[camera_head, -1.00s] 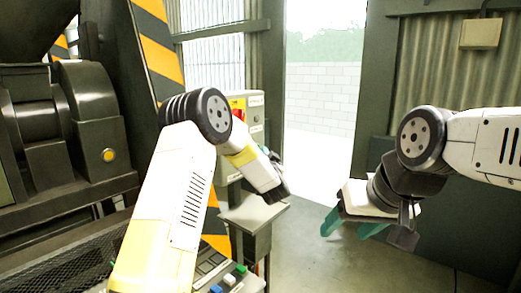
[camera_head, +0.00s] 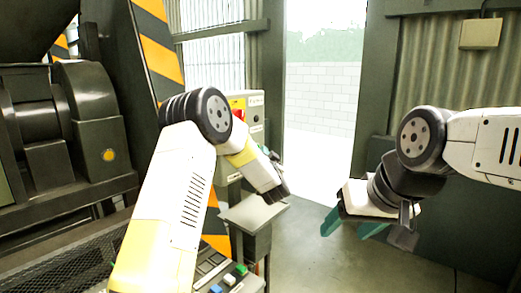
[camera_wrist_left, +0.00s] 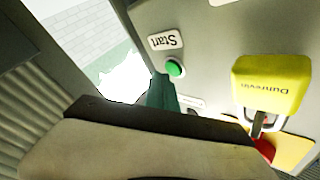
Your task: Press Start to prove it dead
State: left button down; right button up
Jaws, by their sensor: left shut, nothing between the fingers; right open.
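The green Start button (camera_wrist_left: 175,68) sits on a light grey panel (camera_wrist_left: 207,32) in the left wrist view, beside a white label (camera_wrist_left: 165,40) reading "Start". My left gripper (camera_wrist_left: 161,84) is shut and empty, its teal fingertips just beside the button in the picture. I cannot tell whether they touch it. A yellow padlock (camera_wrist_left: 268,85) hangs at a red handle (camera_wrist_left: 265,148) on the same panel. In the head view the control box (camera_head: 256,112) is partly hidden behind my left arm, as are the left fingers. My right gripper (camera_head: 350,226) is open and empty, well to the right.
A doorway with a pale block wall (camera_head: 320,100) lies behind. A striped yellow and black post (camera_head: 160,50) and dark machinery (camera_head: 85,130) stand at left. A button console (camera_head: 228,280) is at the bottom.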

pick_arm(q)
jog(key=shift+a, duration=0.1)
dwell(0.5)
jog(key=shift+w+a, duration=0.35)
jog(key=shift+a, duration=0.05)
dwell(0.4)
jog(key=shift+s+d, duration=0.4)
jog(key=shift+d, duration=0.05)
jog(key=shift+d, duration=0.1)
jog(key=shift+s+d, duration=0.9)
jog(key=shift+d, duration=0.3)
jog(key=shift+s+d, duration=0.85)
jog(key=shift+d, duration=0.3)
